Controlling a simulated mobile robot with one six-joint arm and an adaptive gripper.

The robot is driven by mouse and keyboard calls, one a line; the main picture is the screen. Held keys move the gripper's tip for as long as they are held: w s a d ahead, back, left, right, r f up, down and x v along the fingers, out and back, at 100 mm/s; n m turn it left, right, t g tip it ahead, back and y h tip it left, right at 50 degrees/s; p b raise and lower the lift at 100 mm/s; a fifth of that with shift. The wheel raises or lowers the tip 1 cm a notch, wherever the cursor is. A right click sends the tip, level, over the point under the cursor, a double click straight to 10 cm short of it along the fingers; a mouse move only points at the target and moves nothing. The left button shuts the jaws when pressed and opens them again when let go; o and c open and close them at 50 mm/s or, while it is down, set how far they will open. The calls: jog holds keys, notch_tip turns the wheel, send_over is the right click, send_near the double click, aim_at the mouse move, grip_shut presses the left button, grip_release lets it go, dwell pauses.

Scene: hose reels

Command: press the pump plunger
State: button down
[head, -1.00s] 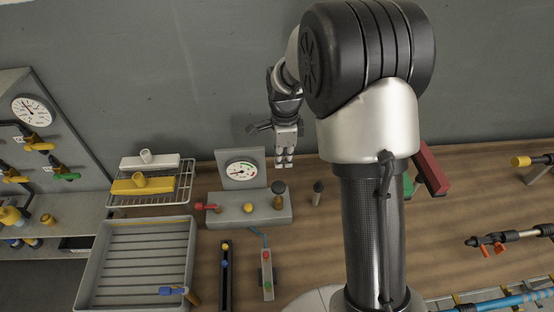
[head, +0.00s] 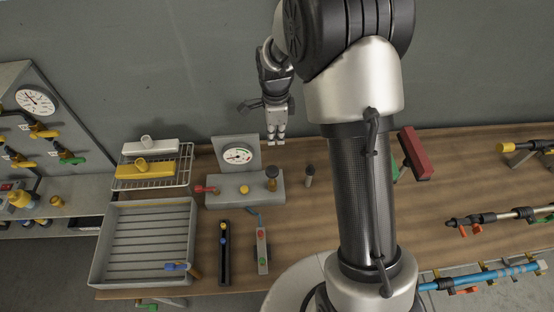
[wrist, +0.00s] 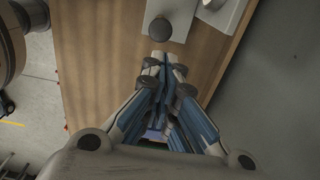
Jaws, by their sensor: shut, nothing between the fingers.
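The pump is a grey box (head: 228,193) with a gauge panel (head: 238,152) behind it on the bench. The likely plunger, a black-topped knob (head: 271,173), stands upright at the box's right end. In the wrist view, a dark round knob (wrist: 160,29) shows on a grey block just beyond the fingertips. My gripper (head: 276,140) is shut and empty, pointing down. In the head view its tips appear just above the knob, with a visible gap. My gripper also shows in the wrist view (wrist: 164,62). Its height over the knob is hard to judge.
A red lever (head: 205,189) and yellow button (head: 244,189) are on the same box. A separate black-topped post (head: 309,172) stands close to its right. A wire rack (head: 153,183) and ribbed tray (head: 146,240) lie left. My arm hides part of the bench.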

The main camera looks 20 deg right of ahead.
aim_at(276, 169)
jog(key=shift+f, duration=0.1)
notch_tip(276, 169, down, 14)
jog(key=shift+r+p, duration=0.1)
jog(key=shift+p, duration=0.3)
dwell(0.4)
notch_tip(276, 169, down, 5)
jog(key=b, duration=0.4)
jog(key=shift+s+r, duration=0.1)
jog(key=shift+r, duration=0.05)
